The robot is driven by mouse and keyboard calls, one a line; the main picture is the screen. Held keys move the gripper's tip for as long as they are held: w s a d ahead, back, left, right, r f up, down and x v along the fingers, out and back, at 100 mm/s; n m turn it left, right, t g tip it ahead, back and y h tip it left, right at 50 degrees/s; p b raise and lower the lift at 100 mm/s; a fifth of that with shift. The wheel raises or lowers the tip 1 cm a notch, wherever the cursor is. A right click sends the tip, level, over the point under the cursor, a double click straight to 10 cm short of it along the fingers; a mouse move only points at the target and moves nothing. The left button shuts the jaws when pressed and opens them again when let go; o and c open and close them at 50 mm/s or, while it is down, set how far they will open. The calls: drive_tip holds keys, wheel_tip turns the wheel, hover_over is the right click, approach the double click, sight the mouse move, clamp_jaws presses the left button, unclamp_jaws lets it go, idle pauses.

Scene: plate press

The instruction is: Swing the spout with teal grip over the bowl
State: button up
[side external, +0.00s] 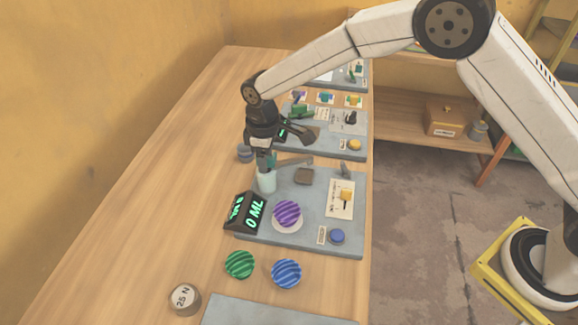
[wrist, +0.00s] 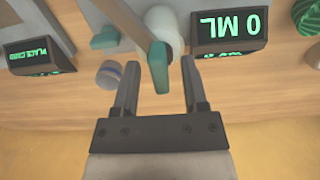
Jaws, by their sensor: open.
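The teal grip (wrist: 158,68) is an upright-looking tab at the end of a grey-brown spout arm (wrist: 124,18) in the wrist view. My gripper (wrist: 160,64) is open, with one finger on each side of the teal grip and a gap to both. In the side view my gripper (side external: 265,158) hangs at the left edge of the grey station board, and the spout arm (side external: 296,161) reaches right from it. A pale cylinder (side external: 266,183) stands just below the gripper. A purple striped round thing (side external: 287,211) sits on a pale dish (side external: 288,229); I cannot tell whether this is the bowl.
A black display (side external: 245,213) reading 0 ML stands close to the pale cylinder. Green (side external: 240,264) and blue (side external: 286,273) striped balls and a round weight (side external: 185,299) lie nearer the camera. A small grey cylinder (side external: 245,153) is left of my gripper. The table's left side is clear.

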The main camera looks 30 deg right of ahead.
clamp_jaws()
idle(1.4)
